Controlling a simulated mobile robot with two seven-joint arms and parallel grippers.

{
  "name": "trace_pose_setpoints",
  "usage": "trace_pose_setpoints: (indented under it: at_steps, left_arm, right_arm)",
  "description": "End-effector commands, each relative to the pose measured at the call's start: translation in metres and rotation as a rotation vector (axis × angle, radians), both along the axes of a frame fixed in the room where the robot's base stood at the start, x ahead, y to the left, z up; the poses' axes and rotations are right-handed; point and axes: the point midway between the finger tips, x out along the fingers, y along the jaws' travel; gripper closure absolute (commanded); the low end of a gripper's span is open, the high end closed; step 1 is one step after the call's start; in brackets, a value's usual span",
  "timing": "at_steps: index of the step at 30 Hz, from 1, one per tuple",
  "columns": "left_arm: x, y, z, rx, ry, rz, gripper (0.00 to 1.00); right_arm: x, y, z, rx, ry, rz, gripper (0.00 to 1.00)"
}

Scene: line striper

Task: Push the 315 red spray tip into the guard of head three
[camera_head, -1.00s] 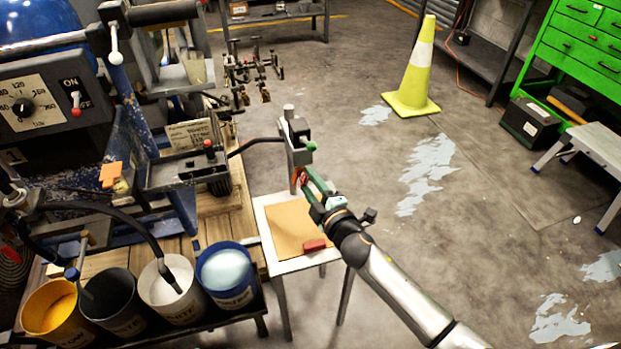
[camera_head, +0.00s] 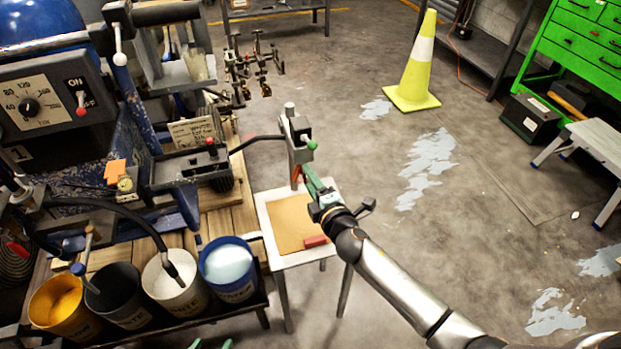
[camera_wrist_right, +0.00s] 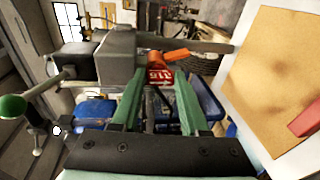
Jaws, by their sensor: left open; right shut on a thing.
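My right gripper (camera_head: 308,172) reaches in from the lower right to the grey spray head (camera_head: 297,138) with the green knob. In the right wrist view its green fingers (camera_wrist_right: 159,92) are shut on the red spray tip (camera_wrist_right: 160,76), whose label reads 315 upside down. The orange guard (camera_wrist_right: 176,55) is right beyond the tip, against the grey head body (camera_wrist_right: 115,60). I cannot tell how deep the tip sits in the guard. My left gripper (camera_head: 211,345) shows only as green fingertips at the bottom edge, spread apart and empty.
A small white table (camera_head: 263,215) with a brown sheet (camera_head: 293,222) and a red block (camera_head: 315,241) stands below the head. Several paint buckets, one of them blue (camera_head: 227,268), stand at lower left. A yellow cone (camera_head: 415,75) stands on open floor behind.

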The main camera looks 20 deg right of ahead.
Motion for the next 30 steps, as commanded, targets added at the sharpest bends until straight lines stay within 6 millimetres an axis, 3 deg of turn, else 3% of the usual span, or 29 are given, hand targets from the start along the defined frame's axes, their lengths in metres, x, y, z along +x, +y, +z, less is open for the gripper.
trace_pose_setpoints:
  at_steps: [2,3,12,29,30]
  left_arm:
    - [0.0000,0.0000,-0.0011,0.000,0.000,0.000,0.33]
    - [0.0000,0.0000,-0.0011,0.000,0.000,0.000,0.33]
    - [0.0000,-0.0001,-0.0008,0.000,0.000,0.000,0.33]
    - [0.0000,0.0000,-0.0003,0.000,0.000,0.000,0.33]
    - [0.0000,0.0000,-0.0003,0.000,0.000,0.000,0.33]
  right_arm:
    - [-0.0022,-0.0020,-0.0100,-0.002,0.019,-0.005,1.00]
    - [-0.0022,-0.0021,-0.0100,-0.002,0.019,-0.005,0.53]
    - [-0.0011,-0.0025,-0.0073,-0.001,0.014,-0.005,0.21]
    - [0.0010,-0.0020,-0.0006,0.001,0.001,-0.003,0.21]
    - [0.0011,-0.0020,-0.0005,0.001,0.001,-0.003,0.28]
